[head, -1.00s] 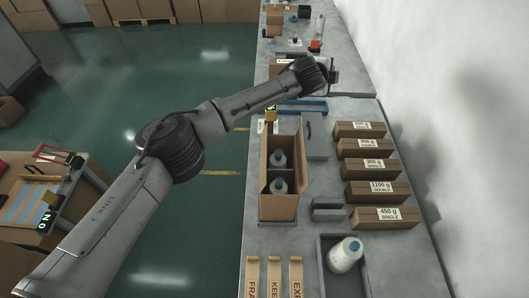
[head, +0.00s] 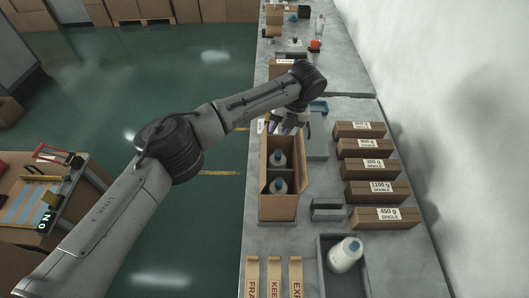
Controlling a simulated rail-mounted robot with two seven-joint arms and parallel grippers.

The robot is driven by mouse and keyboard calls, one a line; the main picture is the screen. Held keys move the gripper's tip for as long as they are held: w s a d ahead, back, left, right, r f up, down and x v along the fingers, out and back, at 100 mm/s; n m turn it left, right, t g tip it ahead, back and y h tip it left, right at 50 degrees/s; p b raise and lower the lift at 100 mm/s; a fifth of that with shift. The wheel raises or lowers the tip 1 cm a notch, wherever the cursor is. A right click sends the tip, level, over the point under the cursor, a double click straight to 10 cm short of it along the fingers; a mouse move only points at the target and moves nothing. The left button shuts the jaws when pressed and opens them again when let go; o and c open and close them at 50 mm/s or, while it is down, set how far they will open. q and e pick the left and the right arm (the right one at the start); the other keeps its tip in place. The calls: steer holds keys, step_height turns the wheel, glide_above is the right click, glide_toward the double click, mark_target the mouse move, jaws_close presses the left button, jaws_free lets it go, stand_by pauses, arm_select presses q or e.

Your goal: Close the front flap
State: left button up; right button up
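The open cardboard box (head: 279,207) stands on the grey bench, with its long side running away from me. A cardboard panel slants outward along the right side; I cannot tell for certain which flap is the front one. My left gripper (head: 284,127) points down at the far end of the box, close to its far edge. Its fingers are small and partly hidden by the wrist, so their opening and any contact are unclear. My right gripper is out of view.
Several labelled flat cartons (head: 375,167) line the right of the bench. A dark tray (head: 325,284) holding a white bottle (head: 345,254) is at the near right. Labelled strips (head: 274,277) lie at the near edge. A small grey block (head: 327,210) sits right of the box.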

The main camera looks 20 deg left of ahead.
mark_target(265, 152)
arm_select(q)
steer(key=p+x, duration=0.1)
steer(key=x, duration=1.2)
steer(key=shift+c, duration=0.4)
jaws_close()
